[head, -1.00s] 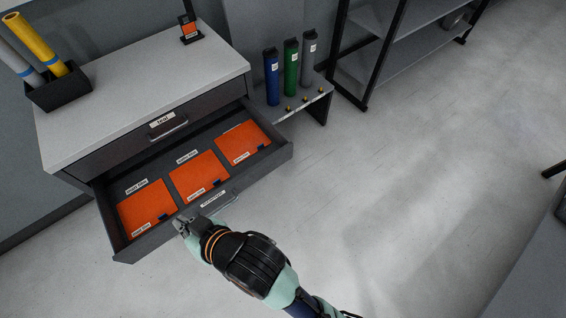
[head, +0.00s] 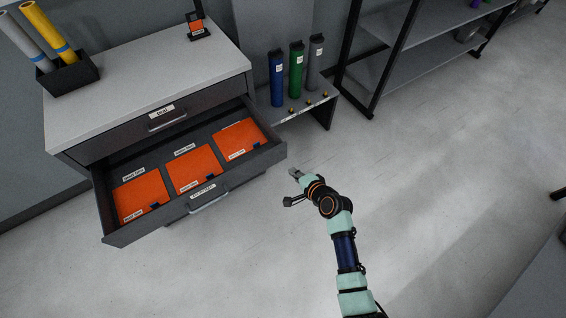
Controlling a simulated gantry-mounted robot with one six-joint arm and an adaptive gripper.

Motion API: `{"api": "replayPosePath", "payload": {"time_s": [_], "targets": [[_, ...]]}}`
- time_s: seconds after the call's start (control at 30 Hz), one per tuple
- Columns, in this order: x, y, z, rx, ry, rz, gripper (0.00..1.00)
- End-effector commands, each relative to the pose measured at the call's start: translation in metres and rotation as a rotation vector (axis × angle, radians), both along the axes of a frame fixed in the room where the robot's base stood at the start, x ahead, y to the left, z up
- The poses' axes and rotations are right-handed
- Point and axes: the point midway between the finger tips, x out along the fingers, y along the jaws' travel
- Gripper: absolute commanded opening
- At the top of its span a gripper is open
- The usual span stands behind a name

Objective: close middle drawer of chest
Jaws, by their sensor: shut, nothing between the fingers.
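The grey chest (head: 150,52) stands at the left with a pale top. Its middle drawer (head: 245,165) is pulled out below the shut top drawer (head: 170,117). Three orange flat pieces lie in the open drawer, the middle one (head: 194,169) among them. A bar handle (head: 209,204) and a white label are on the drawer front. My gripper (head: 292,173) is shut and empty, to the right of the drawer front and apart from it. The part of the chest below the drawer is mostly hidden.
A low shelf (head: 322,98) with blue, green and grey rolls stands right of the chest. A black-framed rack (head: 415,60) is farther right. A black box (head: 68,76) with rolls is on the chest top. The floor (head: 440,170) is clear.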

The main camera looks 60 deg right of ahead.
Motion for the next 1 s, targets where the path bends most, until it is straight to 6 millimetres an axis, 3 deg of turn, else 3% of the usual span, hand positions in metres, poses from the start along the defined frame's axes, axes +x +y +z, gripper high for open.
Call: {"api": "replayPosePath", "payload": {"time_s": [0.2,0.4,1.0], "targets": [[0.036,-0.022,-0.027,-0.002,0.000,0.002,0.00],[0.059,-0.036,-0.023,-0.001,0.001,0.002,0.00],[0.066,-0.046,-0.022,-0.001,0.001,-0.006,0.00]]}}
